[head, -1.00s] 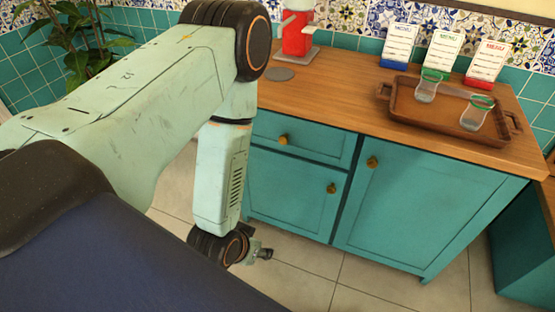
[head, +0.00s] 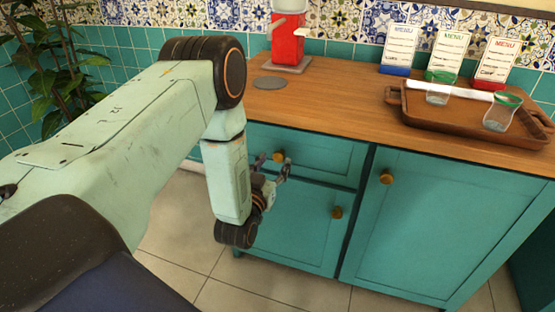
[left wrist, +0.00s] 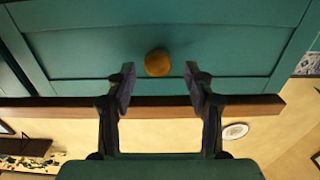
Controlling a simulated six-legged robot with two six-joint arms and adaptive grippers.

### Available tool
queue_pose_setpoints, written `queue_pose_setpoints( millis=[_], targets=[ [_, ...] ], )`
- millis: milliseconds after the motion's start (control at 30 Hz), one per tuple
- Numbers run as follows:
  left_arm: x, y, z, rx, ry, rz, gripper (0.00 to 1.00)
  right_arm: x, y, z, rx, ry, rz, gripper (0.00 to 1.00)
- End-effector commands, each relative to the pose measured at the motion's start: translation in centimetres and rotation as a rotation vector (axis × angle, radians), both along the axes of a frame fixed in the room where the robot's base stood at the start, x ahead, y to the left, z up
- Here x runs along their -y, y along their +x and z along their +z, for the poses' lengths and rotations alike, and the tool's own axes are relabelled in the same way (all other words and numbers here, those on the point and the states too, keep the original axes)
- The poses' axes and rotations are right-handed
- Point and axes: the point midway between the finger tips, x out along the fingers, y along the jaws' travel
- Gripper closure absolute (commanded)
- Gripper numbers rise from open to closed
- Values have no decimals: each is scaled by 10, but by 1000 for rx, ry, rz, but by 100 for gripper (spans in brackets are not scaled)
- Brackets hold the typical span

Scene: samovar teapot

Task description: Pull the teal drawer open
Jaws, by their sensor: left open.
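The teal drawer (head: 325,158) is the upper left front of the cabinet under the wooden counter, and it looks shut. Its round brass knob (head: 278,156) sits near my left gripper (head: 275,164), which is open and empty in front of the drawer. In the left wrist view the knob (left wrist: 157,63) shows between and just beyond the two open fingertips (left wrist: 159,79), against the drawer front (left wrist: 85,52). I cannot tell the exact gap in depth. My right gripper is in neither view.
On the counter (head: 340,105) stand a red dispenser (head: 287,42), a grey disc (head: 270,83), menu cards and a brown tray (head: 455,132) with glasses. The tiled floor is clear.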

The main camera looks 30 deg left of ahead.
Motion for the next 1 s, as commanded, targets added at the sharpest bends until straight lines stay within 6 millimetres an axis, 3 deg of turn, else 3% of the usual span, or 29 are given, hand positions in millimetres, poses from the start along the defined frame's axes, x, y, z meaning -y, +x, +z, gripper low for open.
queue_pose_setpoints(
  millis=[233,600,1000],
  targets=[
    [-7,32,-1,0,0,-3,47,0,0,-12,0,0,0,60],
    [-11,40,0,-2,0,-4,47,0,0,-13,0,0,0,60],
    [-11,40,0,-2,0,-4,80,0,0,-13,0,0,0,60]
  ],
)
